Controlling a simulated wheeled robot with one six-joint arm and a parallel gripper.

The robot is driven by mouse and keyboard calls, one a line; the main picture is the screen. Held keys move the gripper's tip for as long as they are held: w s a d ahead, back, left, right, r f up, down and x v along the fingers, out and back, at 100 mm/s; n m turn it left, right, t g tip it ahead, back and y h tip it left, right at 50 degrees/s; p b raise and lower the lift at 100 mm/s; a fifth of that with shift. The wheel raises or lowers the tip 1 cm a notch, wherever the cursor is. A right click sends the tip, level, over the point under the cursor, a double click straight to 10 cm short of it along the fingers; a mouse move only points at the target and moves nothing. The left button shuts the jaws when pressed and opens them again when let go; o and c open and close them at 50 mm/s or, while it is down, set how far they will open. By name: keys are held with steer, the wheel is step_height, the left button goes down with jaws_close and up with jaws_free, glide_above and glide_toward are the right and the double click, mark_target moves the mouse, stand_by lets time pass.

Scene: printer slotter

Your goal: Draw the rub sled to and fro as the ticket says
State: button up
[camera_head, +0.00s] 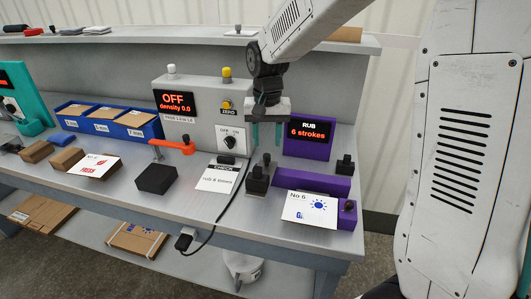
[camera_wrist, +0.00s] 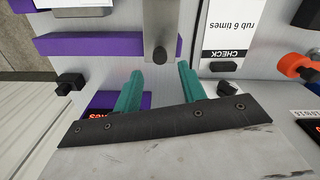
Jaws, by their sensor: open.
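The purple rub tester's display (camera_head: 309,131) reads "RUB 6 strokes". A dark block with an upright post (camera_head: 258,180), seemingly the rub sled, stands left of the long purple bar (camera_head: 315,181). My gripper (camera_head: 267,134) is open and empty above and behind the block. Its teal fingertips (camera_wrist: 160,72) are on either side of the post's line, apart from it. The check ticket (camera_wrist: 232,30) reads "rub 6 times".
A second dark block (camera_head: 345,165) stands at the right. A densitometer reading OFF (camera_head: 174,102) is behind left. A black cable (camera_head: 232,205) crosses the bench.

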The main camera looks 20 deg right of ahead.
mark_target(267, 154)
step_height(267, 154, down, 6)
steer(key=shift+s+f, duration=0.1)
jaws_close()
